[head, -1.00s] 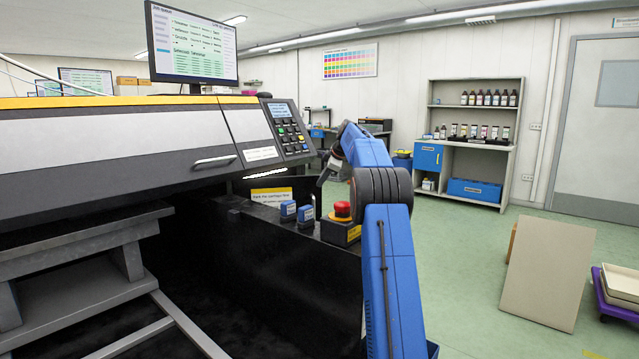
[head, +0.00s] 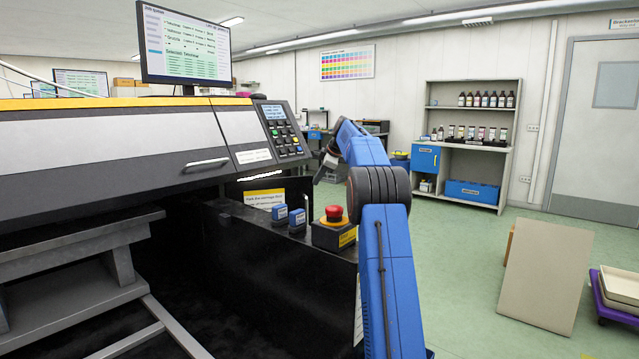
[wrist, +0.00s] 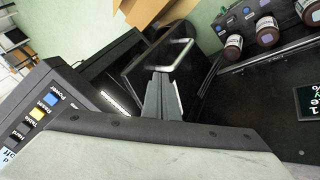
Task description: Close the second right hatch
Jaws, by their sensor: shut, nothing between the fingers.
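A dark hatch panel (wrist: 150,66) with a pale U-shaped handle (wrist: 170,56) shows in the wrist view, beyond my fingers; it appears to stand out from the machine. Whether it is the second right hatch I cannot tell. My gripper (wrist: 163,93) is shut and empty, its grey fingers pointing toward the panel just below the handle in the picture. I cannot tell whether they touch it. In the head view my gripper (head: 322,168) is small and dark, at the machine's right end beyond the control panel. The hatch is not clearly visible there.
The machine's control panel (head: 281,131) and a red stop button (head: 334,214) are left of my arm. Dark bottles (wrist: 267,30) stand at upper right in the wrist view, near a cardboard box (wrist: 145,10). Green floor is free to the right, before a leaning board (head: 548,270).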

